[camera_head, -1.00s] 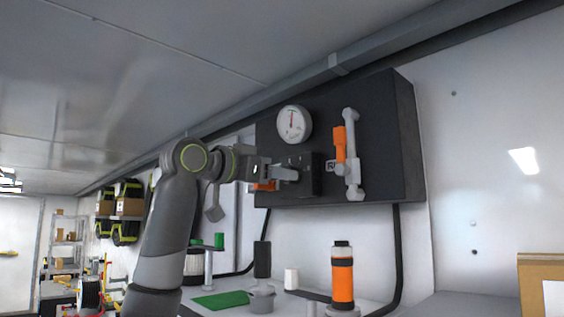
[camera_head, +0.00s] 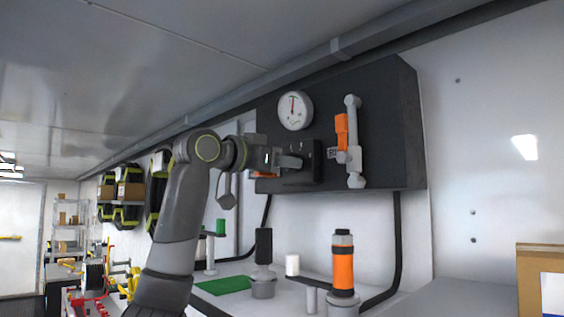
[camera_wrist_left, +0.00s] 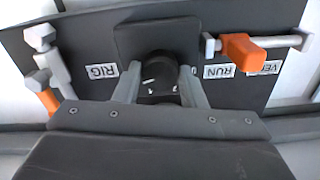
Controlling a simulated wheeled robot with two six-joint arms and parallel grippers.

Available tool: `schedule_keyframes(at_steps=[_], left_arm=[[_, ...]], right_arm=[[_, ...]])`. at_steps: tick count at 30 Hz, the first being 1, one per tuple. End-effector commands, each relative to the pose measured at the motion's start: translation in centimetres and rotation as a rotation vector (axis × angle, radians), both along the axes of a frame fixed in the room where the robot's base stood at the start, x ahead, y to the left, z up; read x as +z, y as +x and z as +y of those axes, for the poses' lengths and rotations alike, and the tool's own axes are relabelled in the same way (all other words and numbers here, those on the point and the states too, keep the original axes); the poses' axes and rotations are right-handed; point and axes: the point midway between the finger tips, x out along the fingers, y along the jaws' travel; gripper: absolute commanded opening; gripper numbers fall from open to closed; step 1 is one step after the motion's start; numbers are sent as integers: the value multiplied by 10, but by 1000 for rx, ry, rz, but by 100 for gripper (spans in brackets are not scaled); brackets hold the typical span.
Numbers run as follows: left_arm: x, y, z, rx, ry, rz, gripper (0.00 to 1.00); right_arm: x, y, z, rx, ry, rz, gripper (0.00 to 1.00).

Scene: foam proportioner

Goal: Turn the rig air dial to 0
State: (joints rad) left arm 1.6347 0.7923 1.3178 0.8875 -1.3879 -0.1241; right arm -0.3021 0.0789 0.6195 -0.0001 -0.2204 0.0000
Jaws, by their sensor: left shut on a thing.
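The rig air dial is a small black round knob (camera_wrist_left: 157,72) with a white mark, low on the dark wall panel (camera_head: 385,125). In the left wrist view it sits between the two grey fingers of my left gripper (camera_wrist_left: 159,92), which is shut on it. A RIG label (camera_wrist_left: 101,71) is left of the knob and a RUN label (camera_wrist_left: 218,71) is right of it. In the head view my left gripper (camera_head: 300,162) reaches the panel from the left and the knob is hard to make out. The dial's number marks are not readable. My right gripper is not in view.
A round white gauge (camera_head: 295,110) is above the gripper. An orange-handled valve (camera_head: 341,130) on a grey pipe is close to its right. Below are an orange cylinder (camera_head: 343,268), a black-handled fitting (camera_head: 263,250) and a green mat (camera_head: 222,285) on the bench.

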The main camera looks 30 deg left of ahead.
Motion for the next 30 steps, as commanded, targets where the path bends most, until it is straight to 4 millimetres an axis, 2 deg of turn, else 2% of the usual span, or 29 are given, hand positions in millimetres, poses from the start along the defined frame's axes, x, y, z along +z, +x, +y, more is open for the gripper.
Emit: schedule_keyframes(at_steps=[11, 30], left_arm=[[0, 0, 0, 1, -106, 35, 14], [-1, -1, -1, 0, -651, 223, 14]], right_arm=[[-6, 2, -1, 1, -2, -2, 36], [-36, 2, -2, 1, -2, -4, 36]])
